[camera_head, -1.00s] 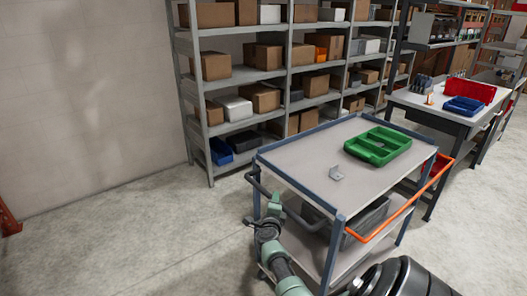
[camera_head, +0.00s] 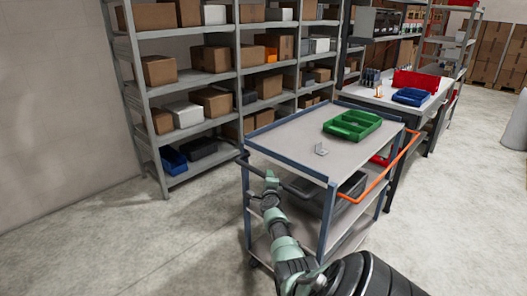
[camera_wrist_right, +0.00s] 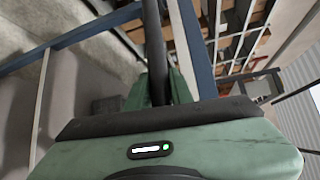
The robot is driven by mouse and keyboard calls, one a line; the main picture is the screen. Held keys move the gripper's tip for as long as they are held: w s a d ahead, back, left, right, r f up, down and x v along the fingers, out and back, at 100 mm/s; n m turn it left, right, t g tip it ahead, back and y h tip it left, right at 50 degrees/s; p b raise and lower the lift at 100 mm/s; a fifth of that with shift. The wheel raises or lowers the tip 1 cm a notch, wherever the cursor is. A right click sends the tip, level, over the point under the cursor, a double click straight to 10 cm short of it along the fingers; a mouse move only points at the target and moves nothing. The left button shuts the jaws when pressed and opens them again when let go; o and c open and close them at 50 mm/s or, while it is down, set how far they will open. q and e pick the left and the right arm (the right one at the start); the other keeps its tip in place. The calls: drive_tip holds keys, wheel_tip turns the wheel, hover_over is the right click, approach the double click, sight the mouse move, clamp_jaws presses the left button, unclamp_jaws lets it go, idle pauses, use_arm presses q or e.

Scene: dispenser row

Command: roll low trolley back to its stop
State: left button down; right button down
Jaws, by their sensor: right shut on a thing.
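The trolley (camera_head: 290,138) stands in the middle of the head view, with blue-grey posts, a grey top deck and a lower deck. It has a black push handle (camera_head: 303,194) on its near left side and an orange bar (camera_head: 385,182) on its right side. My right gripper (camera_head: 270,183) is shut on the black handle near its left end. In the right wrist view, the dark bar (camera_wrist_right: 154,45) runs between the green fingers (camera_wrist_right: 160,90). My left gripper is not in view. No stop can be made out.
A green tray (camera_head: 352,125) and a small grey bracket (camera_head: 321,149) lie on the top deck; a dark bin is lower down. A shelf rack (camera_head: 147,125) with boxes stands behind left. A workbench (camera_head: 372,98) with red and blue bins stands behind right. Floor at left is clear.

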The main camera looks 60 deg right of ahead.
drive_tip(key=shift+s+d, duration=0.15)
drive_tip(key=shift+d, duration=0.4)
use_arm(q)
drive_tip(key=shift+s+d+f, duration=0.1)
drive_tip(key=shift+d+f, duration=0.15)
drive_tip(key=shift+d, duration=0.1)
use_arm(e)
drive_tip(key=shift+r, duration=0.1)
drive_tip(key=shift+d+r, duration=0.1)
drive_tip(key=c, duration=1.5)
unclamp_jaws()
drive_tip(key=shift+o, duration=1.2)
drive_tip(key=shift+d+f, duration=0.15)
drive_tip(key=shift+f, duration=0.05)
